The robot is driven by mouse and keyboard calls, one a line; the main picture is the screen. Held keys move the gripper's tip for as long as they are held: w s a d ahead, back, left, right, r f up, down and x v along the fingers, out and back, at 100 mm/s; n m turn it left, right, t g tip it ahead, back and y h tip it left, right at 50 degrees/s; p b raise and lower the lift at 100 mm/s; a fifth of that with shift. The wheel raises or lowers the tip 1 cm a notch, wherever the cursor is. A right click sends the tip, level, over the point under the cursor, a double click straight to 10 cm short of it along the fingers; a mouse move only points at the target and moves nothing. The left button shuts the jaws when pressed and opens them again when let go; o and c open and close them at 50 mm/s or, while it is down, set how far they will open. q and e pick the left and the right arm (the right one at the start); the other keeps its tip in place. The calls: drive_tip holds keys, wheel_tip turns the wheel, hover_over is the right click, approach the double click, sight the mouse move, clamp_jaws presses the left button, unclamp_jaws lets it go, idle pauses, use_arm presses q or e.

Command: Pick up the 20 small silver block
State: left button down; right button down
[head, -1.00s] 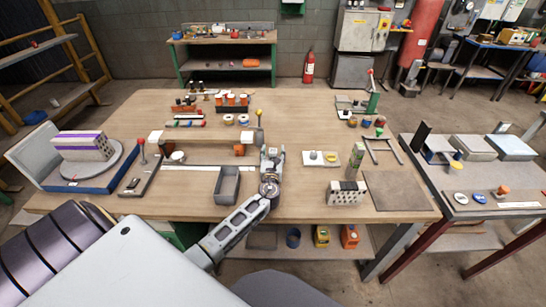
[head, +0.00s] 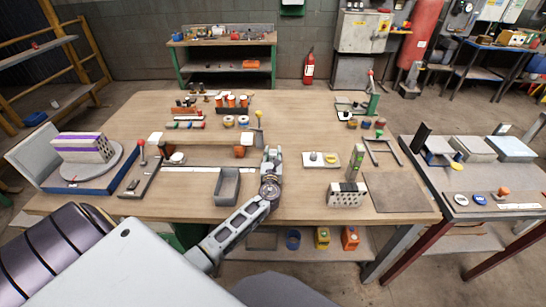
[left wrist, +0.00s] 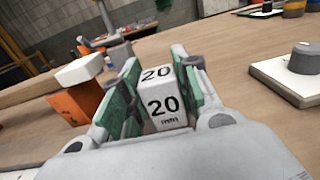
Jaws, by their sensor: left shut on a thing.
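The small silver block (left wrist: 163,103) is marked "20" on its top and front faces in the left wrist view. It sits between the two green-padded fingers of my left gripper (left wrist: 155,95), which is shut on it. In the head view my left gripper (head: 272,155) is low over the middle of the wooden table (head: 295,190), and the block is hard to make out between the fingers. I cannot tell whether the block touches the table. My right gripper is in neither view.
A grey open bin (head: 227,186) stands just left of the gripper. A white-ended bar on an orange support (left wrist: 70,105) is close on the left. A perforated block (head: 347,195) stands front right.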

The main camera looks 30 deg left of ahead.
sight(273, 152)
use_arm(q)
drive_tip(key=shift+r, duration=0.15)
